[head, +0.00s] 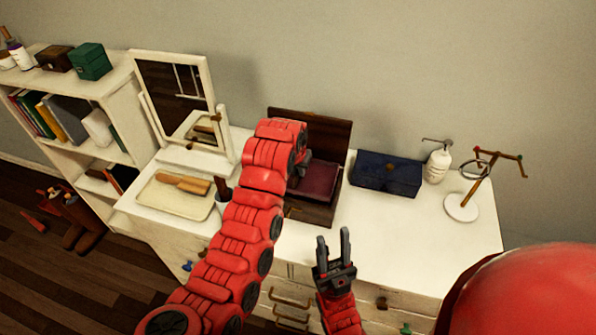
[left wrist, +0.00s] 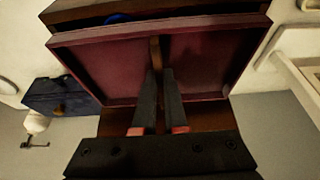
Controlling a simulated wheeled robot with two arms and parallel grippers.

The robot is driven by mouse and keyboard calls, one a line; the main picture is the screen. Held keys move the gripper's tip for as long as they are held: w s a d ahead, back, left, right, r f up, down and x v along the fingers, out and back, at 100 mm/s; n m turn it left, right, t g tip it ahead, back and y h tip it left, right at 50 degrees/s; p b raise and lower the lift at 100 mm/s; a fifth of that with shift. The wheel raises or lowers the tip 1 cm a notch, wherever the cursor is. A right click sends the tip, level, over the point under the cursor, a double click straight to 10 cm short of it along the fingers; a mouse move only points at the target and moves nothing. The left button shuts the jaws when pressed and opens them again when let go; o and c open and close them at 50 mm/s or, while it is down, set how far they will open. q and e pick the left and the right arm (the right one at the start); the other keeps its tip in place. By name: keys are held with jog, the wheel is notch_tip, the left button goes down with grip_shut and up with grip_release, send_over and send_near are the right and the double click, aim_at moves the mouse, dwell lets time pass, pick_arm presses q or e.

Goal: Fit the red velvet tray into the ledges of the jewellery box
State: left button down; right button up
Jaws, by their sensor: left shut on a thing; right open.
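The dark brown jewellery box (head: 312,214) stands on the white dresser with its lid (head: 325,127) raised at the back. The red velvet tray (head: 318,180) is over the box opening; it also fills the middle of the left wrist view (left wrist: 105,70). My left gripper (left wrist: 160,75) is shut on the narrow brown strip (left wrist: 155,52) at the tray's middle. In the head view my left arm hides its fingertips and part of the tray. I cannot tell whether the tray touches the ledges. My right gripper (head: 333,250) is open and empty, in front of the box.
A navy box (head: 387,175), a white pump bottle (head: 438,163) and a jewellery stand (head: 463,205) are to the right. A mirror (head: 180,95) and a cream tray with a brush (head: 175,197) are to the left. The dresser top (head: 410,235) is clear at front right.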

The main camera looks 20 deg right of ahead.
aim_at(298, 182)
pick_arm(q)
jog(key=shift+b, duration=0.35)
dwell(0.5)
jog(key=shift+f+b, duration=1.1)
jog(key=shift+f, duration=1.25)
jog(key=c, duration=0.9)
grip_release()
jog(key=b+v, duration=0.2)
jog(key=v, duration=0.2)
jog(key=shift+s+r, duration=0.1)
jog(key=shift+r, duration=0.05)
jog(key=p+v, duration=0.3)
jog(key=v, duration=0.5)
jog(key=shift+a, duration=0.1)
jog(key=shift+p+v, duration=0.9)
jog(key=shift+v, duration=1.6)
jog(key=shift+s, duration=0.15)
